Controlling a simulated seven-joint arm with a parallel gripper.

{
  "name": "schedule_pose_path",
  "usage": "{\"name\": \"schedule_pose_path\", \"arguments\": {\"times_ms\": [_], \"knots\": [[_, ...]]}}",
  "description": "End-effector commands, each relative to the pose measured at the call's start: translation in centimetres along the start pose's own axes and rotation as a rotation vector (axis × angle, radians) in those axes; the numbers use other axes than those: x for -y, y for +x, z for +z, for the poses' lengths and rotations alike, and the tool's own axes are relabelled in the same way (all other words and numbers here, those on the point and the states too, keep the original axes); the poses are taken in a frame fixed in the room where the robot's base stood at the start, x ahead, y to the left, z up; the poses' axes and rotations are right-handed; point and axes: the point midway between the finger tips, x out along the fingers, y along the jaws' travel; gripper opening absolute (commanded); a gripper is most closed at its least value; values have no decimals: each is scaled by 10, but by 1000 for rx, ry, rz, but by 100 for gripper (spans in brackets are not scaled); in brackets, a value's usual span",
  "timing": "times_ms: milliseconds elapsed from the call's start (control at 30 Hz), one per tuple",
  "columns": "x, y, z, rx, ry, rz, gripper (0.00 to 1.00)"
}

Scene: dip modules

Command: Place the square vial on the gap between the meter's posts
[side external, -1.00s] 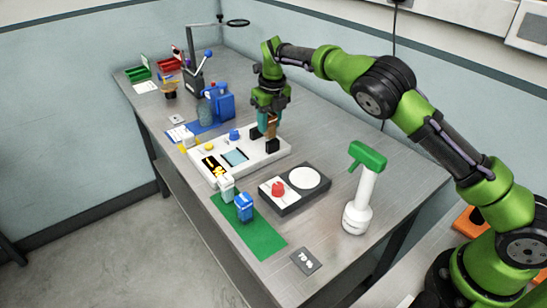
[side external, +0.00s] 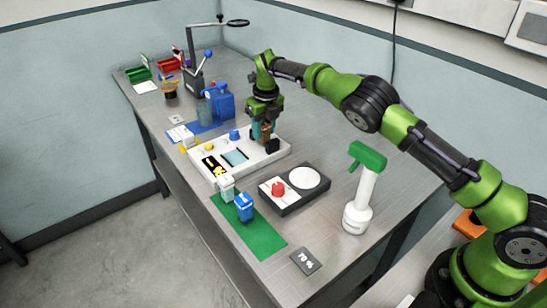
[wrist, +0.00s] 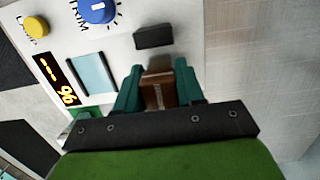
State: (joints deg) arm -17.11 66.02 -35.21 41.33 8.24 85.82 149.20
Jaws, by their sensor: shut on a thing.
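The square vial (side external: 264,133) is brown. It sits between the teal fingertips of my gripper (side external: 263,128), which is shut on it; the wrist view also shows the vial (wrist: 160,90) there. The white meter (side external: 215,163) lies below, with black posts on its right part. One post (side external: 272,147) shows just in front of the vial in the side view; the other is mostly hidden by my gripper. The wrist view shows one post (wrist: 154,37) ahead of the vial. I cannot tell whether the vial touches the meter.
The meter carries a blue knob (wrist: 97,8), a yellow button (wrist: 36,27) and a lit display (wrist: 57,80). A grey unit with a red knob (side external: 278,189) and a white-and-green bottle (side external: 362,190) stand nearby.

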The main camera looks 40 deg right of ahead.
Motion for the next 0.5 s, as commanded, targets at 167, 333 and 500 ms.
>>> {"name": "schedule_pose_path", "arguments": {"times_ms": [167,333,500], "knots": [[0,3,-1,-1,0,0,47],[0,3,-1,-1,0,0,63],[0,3,0,-1,0,0,63]]}}
